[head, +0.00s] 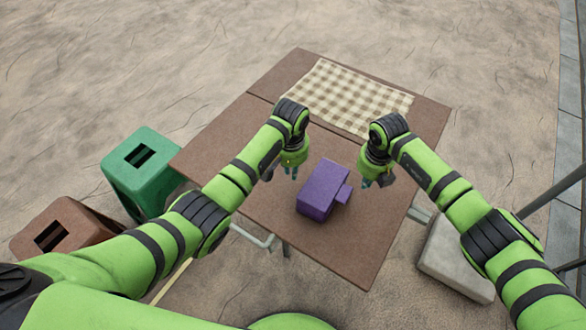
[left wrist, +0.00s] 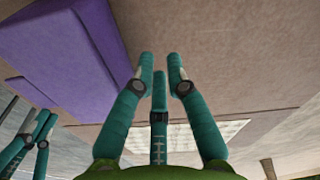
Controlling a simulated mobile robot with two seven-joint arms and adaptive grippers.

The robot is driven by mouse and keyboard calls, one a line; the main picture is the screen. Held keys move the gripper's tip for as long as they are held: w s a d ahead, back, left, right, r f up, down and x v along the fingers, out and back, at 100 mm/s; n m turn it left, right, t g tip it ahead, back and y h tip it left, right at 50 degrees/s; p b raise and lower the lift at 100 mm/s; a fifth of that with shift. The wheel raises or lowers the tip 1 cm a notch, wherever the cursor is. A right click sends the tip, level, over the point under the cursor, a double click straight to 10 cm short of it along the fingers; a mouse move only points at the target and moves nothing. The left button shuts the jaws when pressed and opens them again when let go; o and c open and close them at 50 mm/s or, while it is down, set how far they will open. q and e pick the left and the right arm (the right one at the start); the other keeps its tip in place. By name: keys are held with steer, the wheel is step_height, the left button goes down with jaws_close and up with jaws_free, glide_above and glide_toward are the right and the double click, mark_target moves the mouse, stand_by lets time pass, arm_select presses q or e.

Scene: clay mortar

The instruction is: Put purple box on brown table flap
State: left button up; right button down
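A purple box (head: 322,190) with a small block sticking out on its right side sits on the near section of the brown table (head: 275,215). A seam separates this section from the far one. My left gripper (head: 290,172) is left of the box, apart from it, with its teal fingers spread and empty. In the left wrist view, those fingers (left wrist: 160,70) have nothing between them, and the purple box (left wrist: 70,50) fills the upper left. My right gripper (head: 372,183) is just right of the box's small block, its fingers apart. I cannot tell if it touches the block.
A beige checkered cloth (head: 345,95) covers much of the far table section. A green bin (head: 143,175) and a brown bin (head: 62,232) stand on the ground to the left. A grey block (head: 455,262) lies at the right. The near table corner is bare.

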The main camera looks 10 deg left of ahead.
arm_select(q)
steer(key=shift+a, duration=0.2)
arm_select(e)
steer(key=shift+d, duration=0.2)
steer(key=c, duration=1.5)
jaws_free()
arm_select(q)
step_height(320, 180, up, 12)
steer(key=shift+s, duration=0.45)
arm_select(e)
step_height(320, 180, up, 12)
steer(key=shift+s, duration=0.45)
